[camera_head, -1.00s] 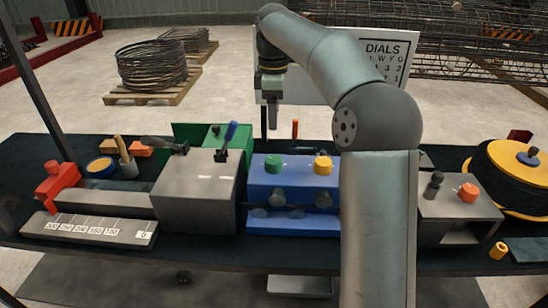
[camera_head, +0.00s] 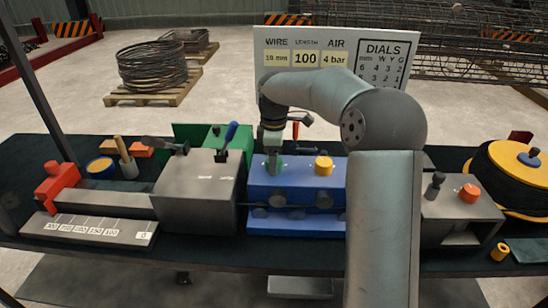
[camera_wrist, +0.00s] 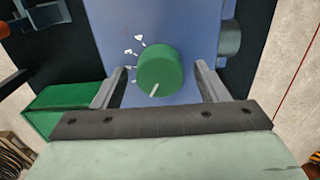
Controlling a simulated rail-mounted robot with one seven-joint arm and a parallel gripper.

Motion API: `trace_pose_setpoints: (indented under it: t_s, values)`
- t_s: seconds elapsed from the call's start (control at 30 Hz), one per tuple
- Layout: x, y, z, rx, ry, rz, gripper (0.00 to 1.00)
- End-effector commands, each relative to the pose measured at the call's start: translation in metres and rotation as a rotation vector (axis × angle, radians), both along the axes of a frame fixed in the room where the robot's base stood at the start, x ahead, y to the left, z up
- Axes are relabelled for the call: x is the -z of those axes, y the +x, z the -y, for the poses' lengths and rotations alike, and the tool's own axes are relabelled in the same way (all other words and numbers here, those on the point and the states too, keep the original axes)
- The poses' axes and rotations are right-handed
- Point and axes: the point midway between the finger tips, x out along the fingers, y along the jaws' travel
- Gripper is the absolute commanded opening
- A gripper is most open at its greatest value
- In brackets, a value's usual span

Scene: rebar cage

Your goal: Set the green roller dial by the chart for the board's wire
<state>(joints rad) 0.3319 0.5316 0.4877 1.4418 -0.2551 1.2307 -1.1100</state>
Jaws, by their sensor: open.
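The green roller dial (camera_wrist: 160,70) sits on top of the blue roller unit (camera_head: 258,190). In the wrist view its white pointer line points down and slightly left, and white marks lie at its upper left. My gripper (camera_wrist: 161,78) is open, with one finger on each side of the dial; contact is not clear. In the head view my gripper (camera_head: 273,160) is over the dial and hides part of it. The board (camera_head: 345,42) reads wire (seemingly 10 mm), length 100, air 4 bar. The DIALS chart (camera_head: 382,62) has mm, W, Y, G columns; my arm hides its lower rows.
A yellow dial (camera_head: 324,165) stands right of the green one. A grey unit with an orange knob (camera_head: 468,193) and a cable spool (camera_head: 510,175) are at right.

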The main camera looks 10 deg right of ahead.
Motion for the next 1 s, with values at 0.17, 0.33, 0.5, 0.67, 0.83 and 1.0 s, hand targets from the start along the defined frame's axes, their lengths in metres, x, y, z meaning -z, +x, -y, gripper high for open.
trace_pose_setpoints:
  t_s: [0.17,0.33,0.5,0.67,0.83,1.0]
  values:
    - [-0.0002,0.0000,0.0001,0.000,0.000,0.000,0.53]
    - [-0.0004,0.0000,0.0001,0.001,0.000,0.000,0.23]
    - [-0.0007,0.0000,0.0001,0.010,0.000,0.000,0.23]
    - [-0.0012,0.0001,-0.0003,0.058,0.000,0.000,0.23]
    - [-0.0017,0.0003,-0.0008,0.156,0.000,0.001,0.23]
    - [-0.0018,0.0003,-0.0008,0.277,0.000,0.001,0.23]
